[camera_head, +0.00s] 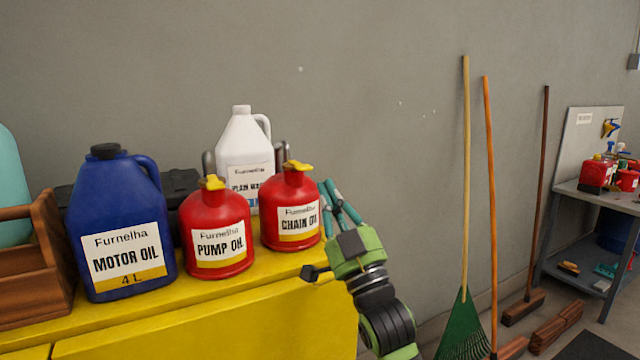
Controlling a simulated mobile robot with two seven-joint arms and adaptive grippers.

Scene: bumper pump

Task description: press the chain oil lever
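The chain oil can (291,208) is red with a white and yellow label, and stands upright near the right end of the yellow cabinet top (270,273). Its yellow lever (297,165) sits on top of the can, in front of a grey spout. My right gripper (325,183), with a green wrist and teal fingers, is just right of the can, its fingertips beside the can's upper right side and lower than the lever. Its fingers converge to nearly meeting tips, with nothing seen between them. Whether they touch the can is unclear. My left gripper is not in view.
A similar red pump oil can (217,233) stands close on the left, then a blue motor oil jug (122,215). A white jug (243,150) stands behind. A wooden crate (35,260) is at far left. Rakes and brooms lean on the wall at right.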

